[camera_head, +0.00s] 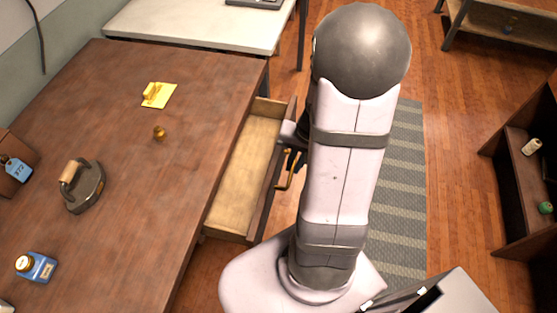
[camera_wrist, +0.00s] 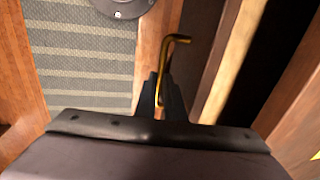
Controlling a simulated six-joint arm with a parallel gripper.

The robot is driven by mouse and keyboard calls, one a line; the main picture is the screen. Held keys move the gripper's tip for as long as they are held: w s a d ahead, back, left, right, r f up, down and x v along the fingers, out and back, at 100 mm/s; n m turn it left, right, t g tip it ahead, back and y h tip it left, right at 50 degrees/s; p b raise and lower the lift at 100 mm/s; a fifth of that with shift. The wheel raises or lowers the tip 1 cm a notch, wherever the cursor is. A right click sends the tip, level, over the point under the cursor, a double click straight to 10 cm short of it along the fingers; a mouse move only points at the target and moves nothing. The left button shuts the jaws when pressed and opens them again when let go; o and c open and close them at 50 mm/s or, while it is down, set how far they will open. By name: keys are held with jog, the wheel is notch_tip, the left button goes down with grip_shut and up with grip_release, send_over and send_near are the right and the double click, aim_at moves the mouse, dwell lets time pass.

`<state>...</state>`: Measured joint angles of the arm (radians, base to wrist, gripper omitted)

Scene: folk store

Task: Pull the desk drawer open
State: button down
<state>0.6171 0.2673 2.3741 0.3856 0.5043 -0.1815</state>
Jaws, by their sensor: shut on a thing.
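The desk drawer (camera_head: 243,177) stands pulled out from the front of the brown wooden desk (camera_head: 160,190). Its light wooden inside shows and looks empty. A brass handle (camera_head: 286,182) is on the drawer's front and also shows in the wrist view (camera_wrist: 172,52). My gripper (camera_head: 294,156) is at the drawer front, partly hidden by my arm. In the wrist view its dark fingers (camera_wrist: 162,92) are shut on the brass handle. The drawer's front edge (camera_wrist: 213,70) is just right of the fingers there.
A grey striped rug (camera_head: 402,190) lies on the floor. A dark shelf (camera_head: 515,180) stands at the right.

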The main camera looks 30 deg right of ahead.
jog(key=shift+d, duration=0.15)
jog(key=c, duration=1.8)
grip_release()
jog(key=shift+c, duration=0.2)
jog(key=shift+r, duration=0.1)
notch_tip(320, 180, up, 7)
jog(key=s, duration=0.1)
jog(key=shift+d+p, duration=0.4)
jog(key=shift+d, duration=0.05)
